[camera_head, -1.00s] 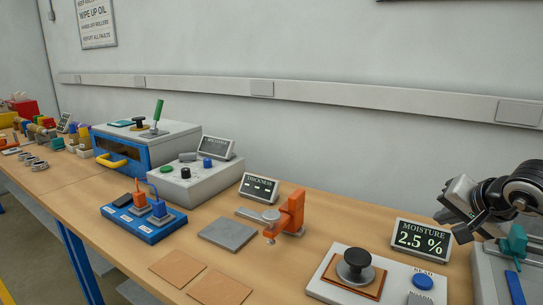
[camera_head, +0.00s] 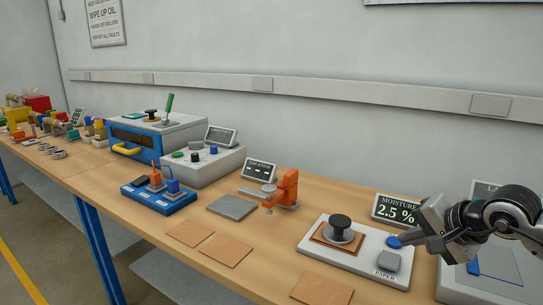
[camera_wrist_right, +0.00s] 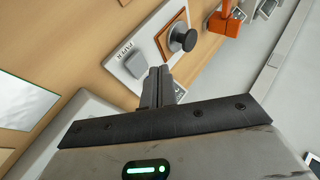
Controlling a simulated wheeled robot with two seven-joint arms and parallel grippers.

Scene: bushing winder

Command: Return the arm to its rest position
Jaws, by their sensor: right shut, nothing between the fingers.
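My right gripper (camera_head: 420,241) comes in from the right in the head view. Its fingers are shut with nothing between them. They reach over the right end of the white moisture meter (camera_head: 313,251), close to its blue button (camera_head: 394,242); I cannot tell whether they touch it. In the wrist view the shut fingers (camera_wrist_right: 159,86) point at the meter's plate (camera_wrist_right: 128,68), beside the grey button. The moisture display (camera_head: 397,209) reads 2.5 %. A black-knobbed weight (camera_head: 340,228) stands on a brown sheet on the meter. My left gripper does not show.
Brown sheets (camera_head: 226,250) lie along the bench front. An orange thickness gauge (camera_head: 287,188), a grey plate (camera_head: 232,207) and a blue block with terminals (camera_head: 160,200) stand left. A grey unit (camera_head: 500,265) stands at the right, under my arm. The wall (camera_head: 300,50) is behind.

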